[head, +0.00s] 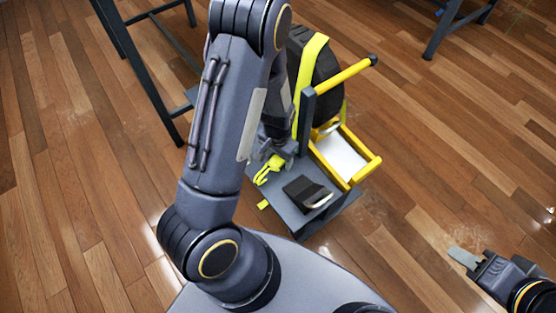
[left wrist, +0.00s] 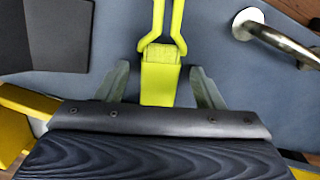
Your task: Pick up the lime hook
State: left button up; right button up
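The lime hook (head: 266,172) lies on the grey platform (head: 297,218), at its left side in the head view. My left gripper (left wrist: 159,70) is open, with one finger on each side of the block and a gap on both sides. In the head view my left arm partly hides this gripper. My right gripper (head: 465,258) is at the lower right, away from the platform. The gap between its fingers cannot be made out.
A black block with a metal handle (head: 308,193) sits on the platform. Behind are a yellow tray frame (head: 362,172), a yellow bar (head: 345,75) and a black wheel-like roll (head: 318,72) with a lime strap. Dark table legs (head: 140,75) stand at the upper left. Wooden floor is clear at right.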

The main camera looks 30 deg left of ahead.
pick_arm(q)
jog(key=c, duration=1.1)
jog(key=shift+c, duration=0.2)
jog(key=shift+r, duration=0.1)
